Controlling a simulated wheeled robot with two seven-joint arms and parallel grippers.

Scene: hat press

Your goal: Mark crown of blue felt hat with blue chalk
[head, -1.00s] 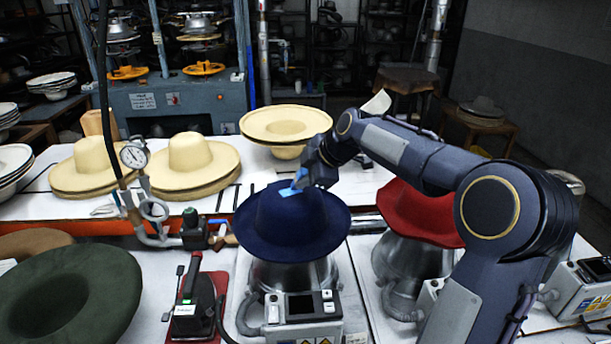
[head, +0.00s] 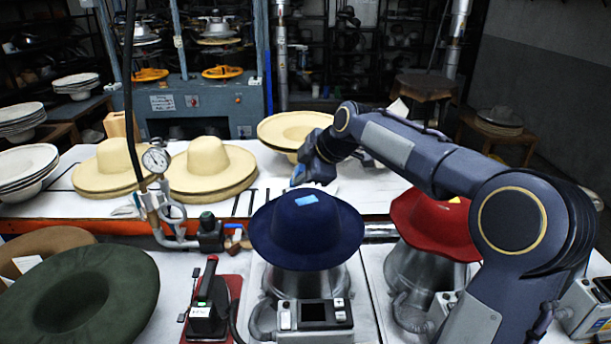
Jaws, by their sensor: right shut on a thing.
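The blue felt hat (head: 306,236) sits brim down on a metal form (head: 335,282) in the middle of the view. A small light-blue patch (head: 306,199) shows on top of its crown. My right gripper (head: 308,175) is above and behind the crown, apart from it. It is shut on a small blue piece, which looks like the blue chalk (head: 297,174); the fingers hide part of it. My left gripper is not in view.
A red hat (head: 432,222) sits on another form to the right, below my right arm. Cream hats (head: 208,165) stand on the white table behind. A pressure gauge (head: 155,159) and hose stand to the left. A dark green hat (head: 75,300) lies at front left.

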